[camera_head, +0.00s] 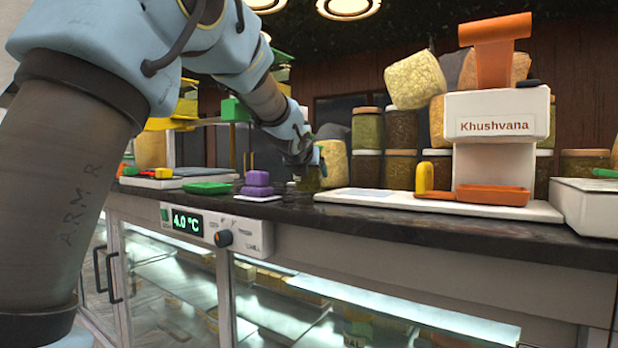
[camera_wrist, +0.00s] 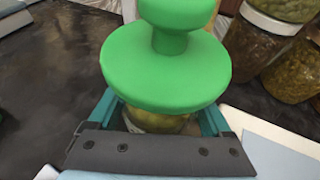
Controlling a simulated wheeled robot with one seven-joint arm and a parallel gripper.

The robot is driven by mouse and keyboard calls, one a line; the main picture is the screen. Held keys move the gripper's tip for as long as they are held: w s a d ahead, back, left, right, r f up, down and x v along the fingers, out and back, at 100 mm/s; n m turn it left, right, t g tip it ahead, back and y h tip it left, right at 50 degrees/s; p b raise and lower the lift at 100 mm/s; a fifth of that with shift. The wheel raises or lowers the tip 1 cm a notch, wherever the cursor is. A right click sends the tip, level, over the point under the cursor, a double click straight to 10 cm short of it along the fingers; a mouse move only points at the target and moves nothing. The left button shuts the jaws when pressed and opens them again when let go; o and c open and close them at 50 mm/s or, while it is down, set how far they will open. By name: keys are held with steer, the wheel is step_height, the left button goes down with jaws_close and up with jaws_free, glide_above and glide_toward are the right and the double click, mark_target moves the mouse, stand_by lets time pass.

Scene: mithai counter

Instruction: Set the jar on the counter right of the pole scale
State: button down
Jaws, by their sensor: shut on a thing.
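The jar has a wide green lid (camera_wrist: 165,72) with a knob, and a strip of its glass body (camera_wrist: 155,123) with pale yellow-green contents shows below it in the wrist view. My gripper (camera_wrist: 160,120) is shut on the jar, with a teal finger on each side. In the head view, my gripper (camera_head: 305,160) is low over the counter (camera_head: 290,208); the jar is small and dark there, mostly hidden. I cannot tell whether its base touches the counter. I cannot tell for sure which device is the pole scale; a flat white-and-black unit (camera_head: 180,181) lies left of my gripper.
Purple stacked blocks (camera_head: 257,184) and a green dish (camera_head: 208,188) are left of my gripper. To the right is a white "Khushvana" machine (camera_head: 498,118) on a broad white base (camera_head: 350,197). Several filled jars (camera_head: 400,165) stand behind. A glass-fronted case (camera_head: 270,300) is below.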

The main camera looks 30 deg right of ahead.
steer(key=shift+f, duration=0.2)
jaws_free()
steer(key=shift+s+a+r+b, duration=0.15)
steer(key=shift+s+a+b, duration=0.15)
steer(key=shift+s+b, duration=0.1)
steer(key=b+v, duration=0.4)
steer(key=v, duration=0.7)
steer(key=shift+w+r, duration=0.1)
